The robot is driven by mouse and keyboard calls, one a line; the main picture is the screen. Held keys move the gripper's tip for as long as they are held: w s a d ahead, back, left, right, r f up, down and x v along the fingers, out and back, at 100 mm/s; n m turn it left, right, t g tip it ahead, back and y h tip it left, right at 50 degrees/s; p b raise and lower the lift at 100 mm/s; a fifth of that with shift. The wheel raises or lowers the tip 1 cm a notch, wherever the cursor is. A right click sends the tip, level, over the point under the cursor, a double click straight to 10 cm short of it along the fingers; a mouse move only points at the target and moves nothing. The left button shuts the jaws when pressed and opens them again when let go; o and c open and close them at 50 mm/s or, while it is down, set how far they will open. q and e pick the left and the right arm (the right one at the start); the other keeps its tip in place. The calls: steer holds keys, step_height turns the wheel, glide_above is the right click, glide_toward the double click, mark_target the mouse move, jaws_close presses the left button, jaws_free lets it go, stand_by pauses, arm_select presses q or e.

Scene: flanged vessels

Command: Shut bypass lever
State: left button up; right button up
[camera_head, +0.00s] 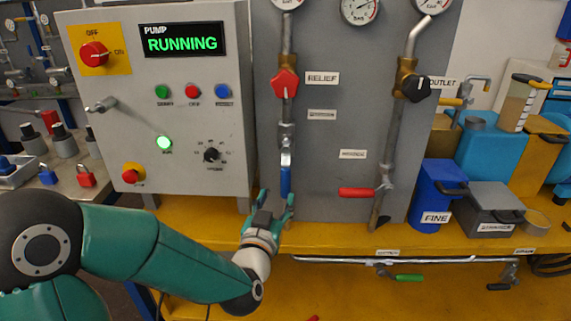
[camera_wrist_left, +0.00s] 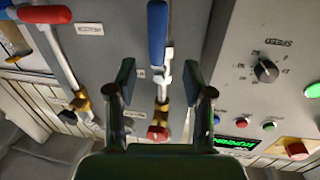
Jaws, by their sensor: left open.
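The blue-handled lever (camera_head: 286,180) hangs straight down in line with its vertical pipe on the grey panel. The small label by it is too blurred to read. In the wrist view, which looks turned over, the blue handle (camera_wrist_left: 157,35) lies beyond the gap between my fingers. My left gripper (camera_head: 277,203) is open and empty, at the lower end of the blue handle; I cannot tell whether it touches. Both spread fingers show in the wrist view (camera_wrist_left: 160,88). A red-handled lever (camera_head: 357,192) lies level on the right pipe. My right gripper is out of view.
The pump cabinet (camera_head: 200,110) with its RUNNING display stands close left of the lever. A red relief knob (camera_head: 285,83) is above it. The blue FINE container (camera_head: 431,196) and a grey box (camera_head: 486,208) stand right on the yellow bench (camera_head: 350,238). A green-handled lever (camera_head: 408,277) is below.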

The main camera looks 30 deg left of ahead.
mark_target(284, 183)
arm_select(q)
steer(key=shift+h, duration=0.3)
steer(key=p+x, duration=0.5)
steer(key=x, duration=0.3)
steer(key=shift+w, duration=0.4)
jaws_close()
